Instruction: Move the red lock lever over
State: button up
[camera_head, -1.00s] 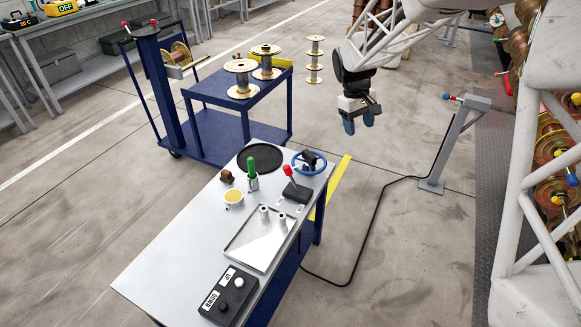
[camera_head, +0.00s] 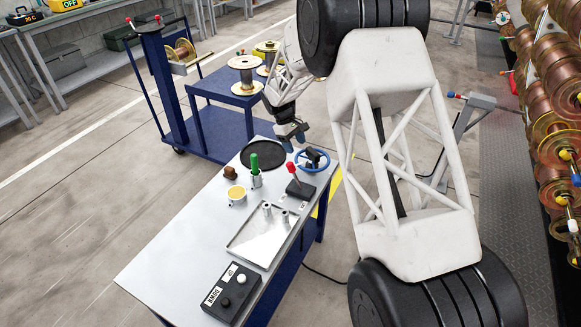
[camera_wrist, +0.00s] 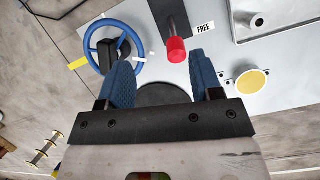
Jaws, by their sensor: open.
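The red lock lever (camera_head: 291,168) stands tilted on a black base (camera_head: 300,189) near the right edge of the work table. In the wrist view its red knob (camera_wrist: 175,50) shows ahead of the fingertips, roughly in line with the gap between them. A "FREE" label (camera_wrist: 205,27) lies beside the lever's base. My gripper (camera_head: 291,135) is above the far end of the table, beyond the lever. Its two blue fingers (camera_wrist: 162,75) are apart with nothing between them, and it does not touch the lever.
A blue handwheel (camera_head: 321,154) stands right of the lever, close to my gripper. A green handle (camera_head: 254,165), a yellow-topped cup (camera_head: 236,193), a black disc (camera_head: 262,146) and a metal tray (camera_head: 242,252) share the table (camera_head: 165,262). A button box (camera_head: 230,294) is at the near end.

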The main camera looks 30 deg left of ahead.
aim_at(290, 166)
jog(key=a+f, duration=0.4)
jog(key=shift+s+a+f+n, duration=0.2)
jog(key=shift+s+a+n, duration=0.05)
jog(key=shift+s+n, duration=0.15)
jog(key=shift+d+f, duration=0.1)
jog(key=shift+x, duration=3.8)
jog(key=shift+w+d, duration=0.1)
grip_shut()
